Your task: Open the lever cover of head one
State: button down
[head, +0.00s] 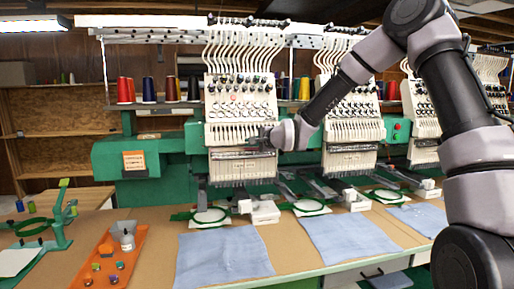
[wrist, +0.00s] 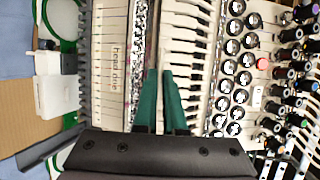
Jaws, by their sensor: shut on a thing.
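Head one (head: 240,105) is the leftmost full embroidery head in the head view. Its lower front carries a cream cover panel, the lever cover (head: 240,168), with a dark strip along its top. In the wrist view the picture is turned sideways, and the lever cover (wrist: 113,100) bears the words "head one". My gripper (head: 264,142) is at the upper right of this cover. In the wrist view my gripper's green fingers (wrist: 160,75) straddle a thin pale part beside the speckled strip, close to the needle slots. The fingertips partly hide what they hold.
Thread cones (head: 126,90) stand behind the heads. A second head (head: 352,110) is close on the right, behind my arm. Hoops (head: 209,215), a white block (head: 264,212) and blue cloth (head: 222,255) lie below. An orange tray (head: 110,262) sits at the left.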

notch_tip(320, 180, up, 12)
jog(key=m+g+h, duration=0.3)
jog(key=g+h, duration=0.1)
jog(key=g, duration=0.7)
jog(key=shift+f+g+h, duration=0.15)
jog(key=shift+g+h, duration=0.15)
jog(key=shift+s+d, duration=0.1)
jog(key=c, duration=1)
grip_release()
jog(key=v, duration=1.1)
